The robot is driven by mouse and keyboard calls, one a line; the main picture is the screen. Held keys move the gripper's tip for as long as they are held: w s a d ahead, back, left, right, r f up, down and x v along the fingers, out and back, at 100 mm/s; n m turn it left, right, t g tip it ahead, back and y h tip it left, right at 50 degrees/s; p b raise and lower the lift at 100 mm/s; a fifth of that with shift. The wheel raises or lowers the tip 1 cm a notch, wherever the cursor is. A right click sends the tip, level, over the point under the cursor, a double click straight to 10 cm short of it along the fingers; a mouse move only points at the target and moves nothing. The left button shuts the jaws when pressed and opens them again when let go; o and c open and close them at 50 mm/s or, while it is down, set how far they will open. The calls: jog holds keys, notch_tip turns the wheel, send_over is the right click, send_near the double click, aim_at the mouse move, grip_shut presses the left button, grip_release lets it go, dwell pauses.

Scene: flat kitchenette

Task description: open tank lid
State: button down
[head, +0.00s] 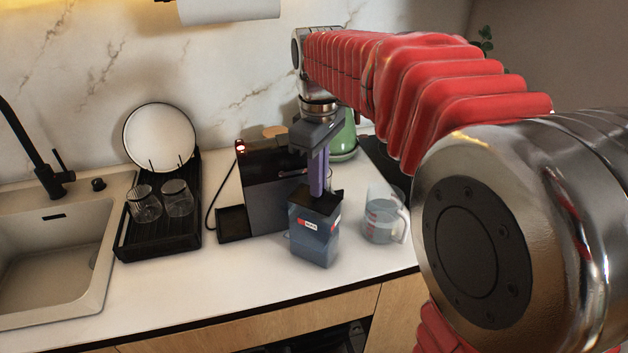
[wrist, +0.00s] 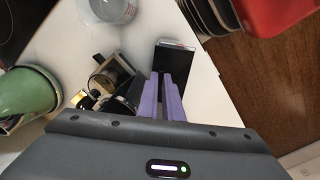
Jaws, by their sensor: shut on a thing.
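The water tank (head: 314,240) is a bluish see-through box with a dark top and a small red-and-white label. It stands upright on the counter, right in front of the coffee machine (head: 268,190). Its dark lid (head: 308,200) is at the top, partly hidden by my fingers; a dark edge sticks up at the right. My gripper (head: 318,192) points down from above, its purple fingers close together and shut on the lid. In the wrist view the fingertips (wrist: 167,78) meet the dark lid (wrist: 173,62); the exact grip is hard to see.
A glass jug (head: 382,220) stands close to the tank's right. A green kettle (head: 344,138) is behind. A black rack (head: 158,225) with glasses and a plate (head: 159,137) stands left, beside the sink (head: 50,255). The counter in front of the rack is clear.

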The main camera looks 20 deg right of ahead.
aim_at(307, 207)
jog(key=shift+s+a+r+t+h, duration=0.35)
jog(key=shift+s+r+t+h, duration=0.1)
jog(key=shift+t+h, duration=0.35)
jog(key=shift+s+a+r+t+h, duration=0.2)
jog(key=shift+a+t+h, duration=0.05)
jog(key=shift+t+h, duration=0.25)
jog(key=shift+s+a+r+t+h, duration=0.15)
jog(key=shift+s+a+t+h, duration=0.05)
jog(key=shift+t+h, duration=0.3)
jog(key=t+h, duration=0.1)
jog(key=s+a+t+h, duration=0.1)
jog(key=t+h, duration=0.1)
jog(key=shift+s+a+r, duration=0.2)
jog(key=shift+s+a, duration=0.1)
jog(key=shift+s+a+f+t+h, duration=0.25)
jog(key=shift+s+a+t+h, duration=0.25)
jog(key=shift+t+h, duration=0.45)
jog(key=shift+s+a+f+t+h, duration=0.2)
jog(key=shift+s+a+t+h, duration=0.25)
jog(key=shift+t+h, duration=0.55)
jog(key=shift+s+a+f+t+h, duration=0.25)
jog(key=shift+s+a+t+h, duration=0.2)
jog(key=shift+t+h, duration=0.5)
jog(key=c, duration=1.9)
grip_release()
jog(key=shift+s+a, duration=0.1)
